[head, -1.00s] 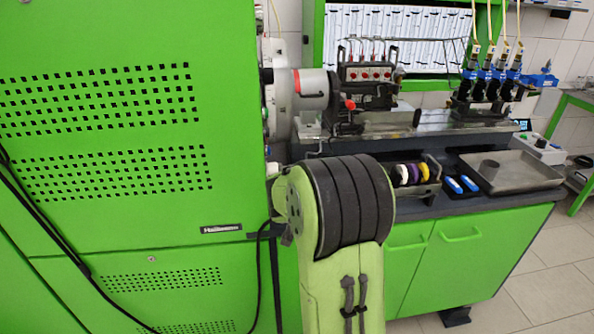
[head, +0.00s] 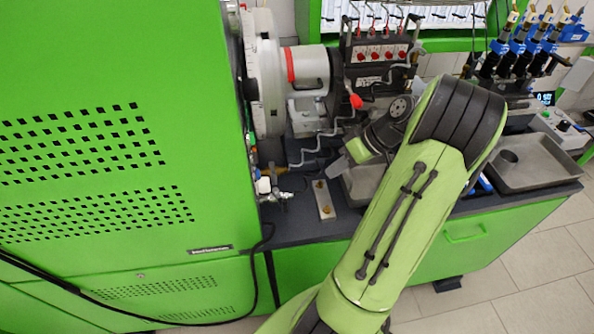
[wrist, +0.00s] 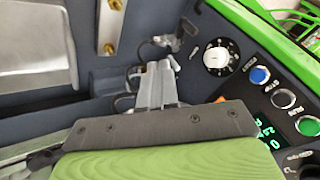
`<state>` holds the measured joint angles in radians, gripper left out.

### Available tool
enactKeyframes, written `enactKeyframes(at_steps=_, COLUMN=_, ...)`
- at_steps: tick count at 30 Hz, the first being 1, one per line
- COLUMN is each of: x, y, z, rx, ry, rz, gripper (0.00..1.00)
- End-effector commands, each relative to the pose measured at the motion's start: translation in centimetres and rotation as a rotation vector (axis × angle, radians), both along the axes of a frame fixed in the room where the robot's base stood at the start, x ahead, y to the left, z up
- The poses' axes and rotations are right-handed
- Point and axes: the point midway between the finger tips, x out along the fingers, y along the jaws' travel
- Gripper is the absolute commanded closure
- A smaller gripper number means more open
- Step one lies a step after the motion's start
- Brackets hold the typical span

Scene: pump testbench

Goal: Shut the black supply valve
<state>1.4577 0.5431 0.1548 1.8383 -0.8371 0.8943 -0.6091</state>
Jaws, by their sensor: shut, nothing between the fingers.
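A small metal valve fitting (wrist: 168,41) lies ahead of my fingers in the wrist view, with a dark part at its right end that looks like the black lever. What seems to be the same fitting (head: 280,195) shows in the head view low beside the green cabinet, too small to read the lever's angle. My gripper (wrist: 158,75) is shut and empty, its grey fingers pointing toward the fitting, apart from it. In the head view my gripper (head: 343,167) is above the bench, right of the fitting and partly hidden by my arm.
A plate with brass fittings (head: 323,199) lies on the bench between the fitting and a metal tray (head: 354,187). In the wrist view a control panel with a white dial (wrist: 221,57) and buttons stands close on the right. The green cabinet (head: 200,215) bounds the left side.

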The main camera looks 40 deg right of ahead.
Motion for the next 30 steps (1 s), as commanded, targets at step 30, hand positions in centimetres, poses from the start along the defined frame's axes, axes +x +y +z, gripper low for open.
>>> enactKeyframes(at_steps=30, x=4.9, y=8.1, z=-7.9, rx=0.001, ry=-0.005, rz=0.012, gripper=1.0)
